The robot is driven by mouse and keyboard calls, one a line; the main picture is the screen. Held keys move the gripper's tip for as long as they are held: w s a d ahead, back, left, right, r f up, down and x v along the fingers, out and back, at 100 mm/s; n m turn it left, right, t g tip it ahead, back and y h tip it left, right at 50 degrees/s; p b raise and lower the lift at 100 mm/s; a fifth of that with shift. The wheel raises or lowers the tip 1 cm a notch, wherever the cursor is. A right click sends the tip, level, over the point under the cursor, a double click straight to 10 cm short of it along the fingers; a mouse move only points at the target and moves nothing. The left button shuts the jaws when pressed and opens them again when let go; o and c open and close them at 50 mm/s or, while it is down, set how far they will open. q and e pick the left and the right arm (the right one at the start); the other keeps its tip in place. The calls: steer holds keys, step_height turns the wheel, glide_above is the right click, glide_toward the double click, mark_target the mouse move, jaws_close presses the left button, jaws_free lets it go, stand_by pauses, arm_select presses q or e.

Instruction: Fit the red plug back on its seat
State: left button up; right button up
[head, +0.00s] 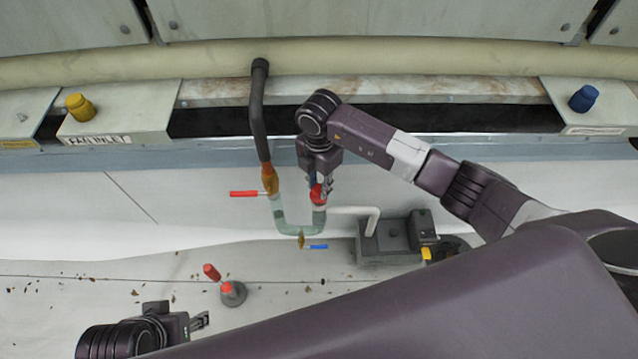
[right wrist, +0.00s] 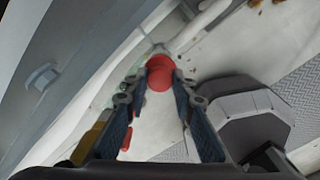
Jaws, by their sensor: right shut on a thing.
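My right gripper (head: 319,188) reaches down to the right upright of the clear U-shaped pipe (head: 297,229). It is shut on a red plug (head: 318,195), which is at or just over the top of that upright; whether it is seated cannot be told. In the right wrist view the red plug (right wrist: 160,72) is between the fingertips (right wrist: 158,78). Its seat is hidden in the head view by the plug and fingers. My left gripper (head: 199,320) is low at the left, away from the pipe; its jaw gap is unclear.
A red-handled valve (head: 245,193) and blue-handled valve (head: 317,246) stick out from the pipe. A white pipe (head: 360,211) leads right to a grey pump-like box (head: 397,238). A red-topped grey stub (head: 232,292) and red cylinder (head: 211,271) are on the leaf-strewn roof.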

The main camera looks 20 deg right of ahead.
steer(key=shift+f, duration=0.3)
stand_by(0.4)
steer(key=shift+f+b, duration=0.35)
steer(key=o, duration=1.5)
steer(key=shift+o, duration=0.2)
